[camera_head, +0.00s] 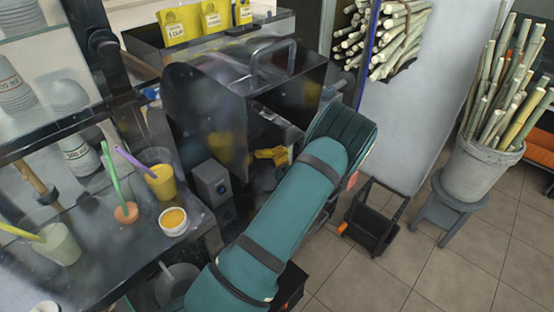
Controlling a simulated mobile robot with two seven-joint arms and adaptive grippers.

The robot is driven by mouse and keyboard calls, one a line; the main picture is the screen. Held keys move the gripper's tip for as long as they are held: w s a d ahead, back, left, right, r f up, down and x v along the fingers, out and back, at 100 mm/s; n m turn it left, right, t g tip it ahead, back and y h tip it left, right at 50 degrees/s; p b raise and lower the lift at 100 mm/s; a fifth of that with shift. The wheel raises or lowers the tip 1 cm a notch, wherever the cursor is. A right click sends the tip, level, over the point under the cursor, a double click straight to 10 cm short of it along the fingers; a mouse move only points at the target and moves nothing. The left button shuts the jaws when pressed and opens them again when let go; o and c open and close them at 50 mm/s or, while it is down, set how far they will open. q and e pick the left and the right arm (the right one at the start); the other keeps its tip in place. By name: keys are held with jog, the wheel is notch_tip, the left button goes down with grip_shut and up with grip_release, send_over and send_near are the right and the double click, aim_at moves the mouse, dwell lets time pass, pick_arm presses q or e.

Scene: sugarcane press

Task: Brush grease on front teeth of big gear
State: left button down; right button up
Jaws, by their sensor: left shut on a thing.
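The dark sugarcane press (205,115) stands at the centre with its side open. My teal left arm reaches across the front of it and bends down there. My left gripper (268,178) is mostly hidden behind my own arm, low at the press opening. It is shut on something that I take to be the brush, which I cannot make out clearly. A yellow part (272,155) shows in the opening; I cannot tell what it is. The big gear and its front teeth cannot be made out. A small white bowl of orange-yellow stuff (174,221) stands on the counter's right edge. My right gripper is not in view.
The counter (120,265) at left holds cups with straws, including a yellow drink (160,182). A bucket of sugarcane (483,165) stands on a grey stool (450,208). A black cart (375,218) is on the tiled floor. Floor at lower right is clear.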

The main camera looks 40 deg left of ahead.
pick_arm(q)
jog(key=shift+s+a, duration=0.15)
jog(key=shift+s, duration=0.85)
jog(key=shift+s+a, duration=0.15)
jog(key=shift+s, duration=0.85)
jog(key=d, duration=0.6)
jog(key=shift+s+b, duration=0.25)
jog(key=shift+b, duration=0.05)
jog(key=d, duration=0.3)
jog(key=shift+s, duration=0.1)
